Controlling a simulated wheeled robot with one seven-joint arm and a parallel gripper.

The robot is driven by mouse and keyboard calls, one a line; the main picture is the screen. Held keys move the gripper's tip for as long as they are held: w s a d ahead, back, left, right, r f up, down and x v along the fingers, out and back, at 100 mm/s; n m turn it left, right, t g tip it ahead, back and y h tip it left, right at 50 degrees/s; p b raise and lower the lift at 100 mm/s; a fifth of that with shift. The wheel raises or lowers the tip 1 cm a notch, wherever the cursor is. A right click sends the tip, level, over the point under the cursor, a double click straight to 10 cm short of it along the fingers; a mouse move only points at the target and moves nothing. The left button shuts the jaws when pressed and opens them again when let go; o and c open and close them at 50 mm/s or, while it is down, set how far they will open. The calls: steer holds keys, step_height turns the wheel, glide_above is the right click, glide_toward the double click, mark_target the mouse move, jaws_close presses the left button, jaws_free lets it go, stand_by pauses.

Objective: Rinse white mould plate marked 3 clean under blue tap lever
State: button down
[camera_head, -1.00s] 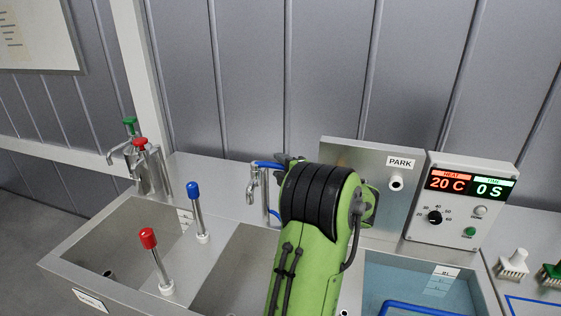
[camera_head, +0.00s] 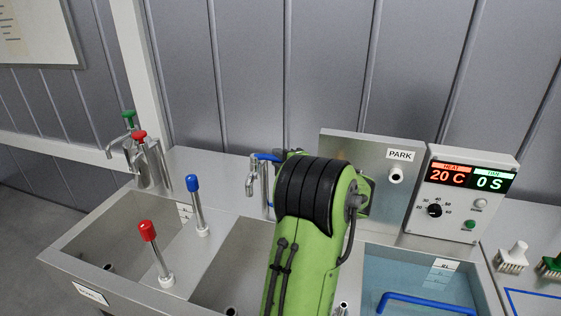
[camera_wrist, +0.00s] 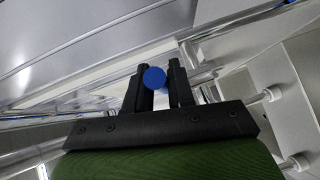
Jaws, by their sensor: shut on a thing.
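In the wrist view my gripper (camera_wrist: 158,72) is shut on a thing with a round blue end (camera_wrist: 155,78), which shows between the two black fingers. I cannot tell what the rest of this thing is. In the head view my green arm hides my gripper and what it holds. A steel tap (camera_head: 253,178) stands just left of the arm, with a blue lever-like bar (camera_head: 267,157) reaching right from its top toward the arm. I cannot tell whether my gripper touches this bar. The white mould plate marked 3 is not visible.
A blue-capped post (camera_head: 197,205) and a red-capped post (camera_head: 155,252) stand at the left sink (camera_head: 75,245). The middle sink (camera_head: 215,265) is partly behind my arm. A water bath (camera_head: 385,270), a control box (camera_head: 468,195) and brushes (camera_head: 512,258) are on the right.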

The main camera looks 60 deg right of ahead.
steer(key=shift+w+a+f+b, duration=0.2)
steer(key=shift+f+b, duration=0.15)
steer(key=shift+b, duration=0.45)
steer(key=m+g+h+b, duration=0.1)
steer(key=a+m+h+b, duration=0.1)
steer(key=g+h+b, duration=0.1)
steer(key=b, duration=0.1)
steer(key=shift+s+a+r+m+g, duration=0.2)
steer(key=shift+r+m+g, duration=0.1)
steer(key=shift+m, duration=0.1)
steer(key=c, duration=1.1)
jaws_free()
